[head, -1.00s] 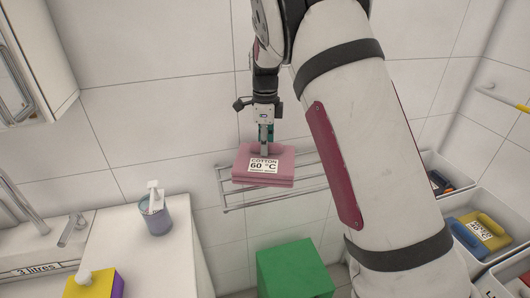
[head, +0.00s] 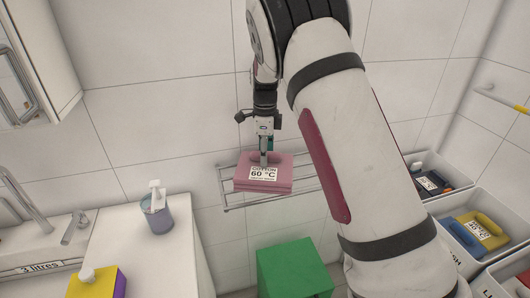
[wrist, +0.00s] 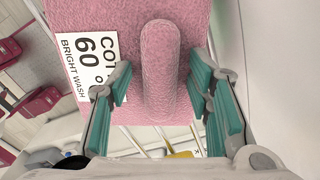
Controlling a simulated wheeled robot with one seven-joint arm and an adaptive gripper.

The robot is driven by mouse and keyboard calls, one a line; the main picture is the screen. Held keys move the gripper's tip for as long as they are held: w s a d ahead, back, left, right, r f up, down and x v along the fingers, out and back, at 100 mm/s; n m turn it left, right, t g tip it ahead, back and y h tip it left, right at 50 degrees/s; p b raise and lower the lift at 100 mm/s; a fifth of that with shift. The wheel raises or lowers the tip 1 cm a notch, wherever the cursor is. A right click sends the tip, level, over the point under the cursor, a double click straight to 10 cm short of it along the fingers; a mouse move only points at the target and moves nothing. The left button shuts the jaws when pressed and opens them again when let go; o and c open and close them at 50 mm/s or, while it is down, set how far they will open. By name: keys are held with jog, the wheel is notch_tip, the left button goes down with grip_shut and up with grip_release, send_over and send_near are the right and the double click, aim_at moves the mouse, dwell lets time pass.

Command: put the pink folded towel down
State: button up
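The pink folded towel (head: 262,187) lies level on the wall rack (head: 226,190) in the head view, with a white "COTTON 60 °C" label facing out. In the wrist view the towel (wrist: 128,22) fills the top, with a raised pink ridge running down its middle. My gripper (head: 264,157) is directly above the towel, pointing down. In the wrist view my gripper (wrist: 164,82) has its green-padded fingers on either side of the ridge, with a visible gap on each side. The towel's underside is hidden.
A white counter (head: 150,255) with a grey cup (head: 158,218) and a yellow-purple box (head: 95,285) is at the left. A green box (head: 294,270) stands below the rack. Bins (head: 470,205) with labelled items line the right wall. Tiled wall is close behind the rack.

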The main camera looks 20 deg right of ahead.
jog(key=shift+r, duration=0.1)
notch_tip(320, 180, up, 11)
jog(key=b, duration=0.2)
jog(key=s+d+r+n+t+y, duration=0.1)
jog(key=s+r+n, duration=0.4)
jog(key=s+r, duration=0.4)
jog(key=s+f+n+t, duration=0.1)
jog(key=s+n+t, duration=0.1)
jog(key=s+n, duration=0.6)
jog(key=s+f+n+t+h, duration=0.1)
jog(key=s+n, duration=0.8)
jog(key=s, duration=1)
jog(key=shift+s+a+f+t, duration=0.35)
jog(key=shift+a+f+t, duration=0.05)
jog(key=shift+f+t, duration=0.1)
